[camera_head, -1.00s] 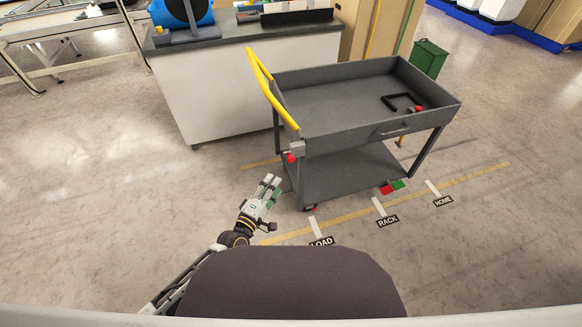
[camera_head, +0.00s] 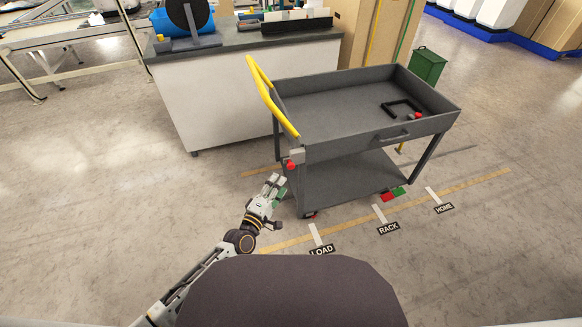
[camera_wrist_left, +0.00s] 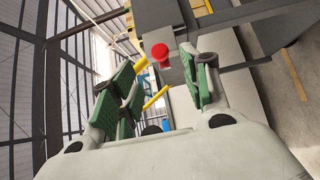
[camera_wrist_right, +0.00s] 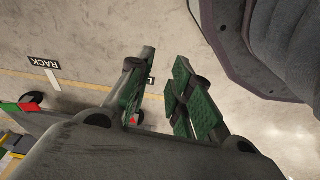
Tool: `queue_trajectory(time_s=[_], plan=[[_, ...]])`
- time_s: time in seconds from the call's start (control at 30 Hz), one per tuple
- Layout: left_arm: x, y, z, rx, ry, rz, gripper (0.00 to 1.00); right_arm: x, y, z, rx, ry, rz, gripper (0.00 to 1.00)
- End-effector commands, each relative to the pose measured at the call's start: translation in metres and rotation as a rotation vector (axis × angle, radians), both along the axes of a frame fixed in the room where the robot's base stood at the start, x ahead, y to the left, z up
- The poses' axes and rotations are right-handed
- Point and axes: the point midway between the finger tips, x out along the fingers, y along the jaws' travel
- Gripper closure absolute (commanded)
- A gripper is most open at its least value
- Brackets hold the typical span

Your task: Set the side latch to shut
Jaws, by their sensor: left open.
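A grey cart (camera_head: 350,150) with a yellow push handle (camera_head: 270,97) stands ahead of me. A red knob (camera_head: 291,166) on a small grey block sits at its near left corner; I take this for the side latch, but cannot read its setting. My left gripper (camera_head: 277,183) is open and empty, just below and left of the knob, apart from it. In the left wrist view the red knob (camera_wrist_left: 160,52) shows beyond and between the spread green-padded fingers (camera_wrist_left: 158,80). My right gripper (camera_wrist_right: 160,85) shows only in its wrist view, open and empty, over the floor.
The cart's top tray holds a black bracket (camera_head: 400,108) and a small red-tipped part (camera_head: 417,115). A workbench (camera_head: 250,90) stands behind left, and a green bin (camera_head: 427,66) behind right. Floor labels LOAD (camera_head: 321,251), RACK (camera_head: 388,228) and HOME (camera_head: 444,208) line a yellow strip.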

Motion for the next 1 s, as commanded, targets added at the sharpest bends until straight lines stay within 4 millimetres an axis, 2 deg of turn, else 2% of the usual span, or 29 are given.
queue_trajectory(time_s=[0.53, 0.83, 1.0], plan=[[0.049, -0.025, 0.0, 0.0, -0.001, 0.0, 0.53, 0.009, 0.007, 0.021, 0.007, 0.003, 0.003, 0.79], [0.074, -0.038, 0.0, 0.001, 0.0, 0.0, 0.53, 0.003, 0.01, 0.031, 0.011, 0.024, 0.006, 0.79], [0.086, -0.044, 0.0, 0.0, 0.0, 0.0, 0.53, 0.006, 0.012, 0.04, 0.013, 0.025, 0.007, 0.79]])
